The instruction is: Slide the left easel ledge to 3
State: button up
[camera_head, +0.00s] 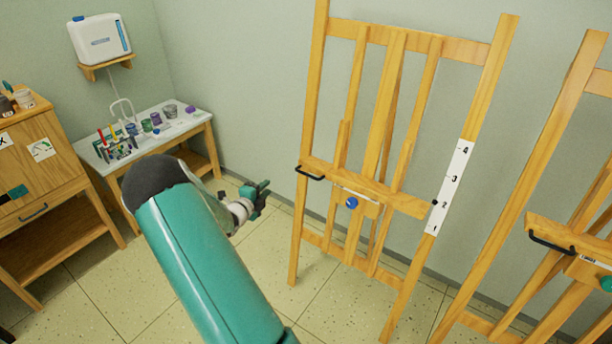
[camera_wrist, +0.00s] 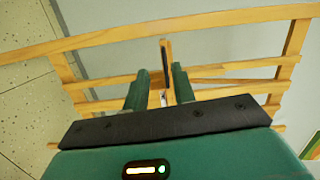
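The left easel (camera_head: 500,60) is a tall wooden frame against the wall. Its ledge (camera_head: 385,192) is a wooden bar with a black handle (camera_head: 309,173) at its left end and a blue knob (camera_head: 351,203) below. A white scale (camera_head: 450,187) on the right post reads 1 to 4 upward. A small black pointer at the ledge's right end is level with about 2. My gripper (camera_head: 262,196) is left of the handle, apart from it. In the wrist view, my gripper's (camera_wrist: 160,72) fingers are spread, with the wooden easel bars (camera_wrist: 205,73) beyond them. Contact is not visible.
A second easel (camera_head: 590,70) with its own ledge (camera_head: 552,233) and black handle stands at the right. A white-topped table (camera_head: 185,128) with paint jars and a wooden cabinet (camera_head: 45,160) stand at the left. The tiled floor before the left easel is clear.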

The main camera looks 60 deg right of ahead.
aim_at(306, 175)
jog(key=s+d+f+m+g+h, duration=0.2)
jog(key=s+d+f+g, duration=0.1)
jog(key=s, duration=0.3)
jog(key=d, duration=0.4)
jog(key=s+d, duration=0.1)
jog(key=d, duration=0.8)
jog(key=shift+s+d+r, duration=0.1)
jog(key=shift+s+r, duration=0.1)
jog(key=shift+s, duration=0.15)
jog(key=shift+c, duration=0.5)
grip_shut()
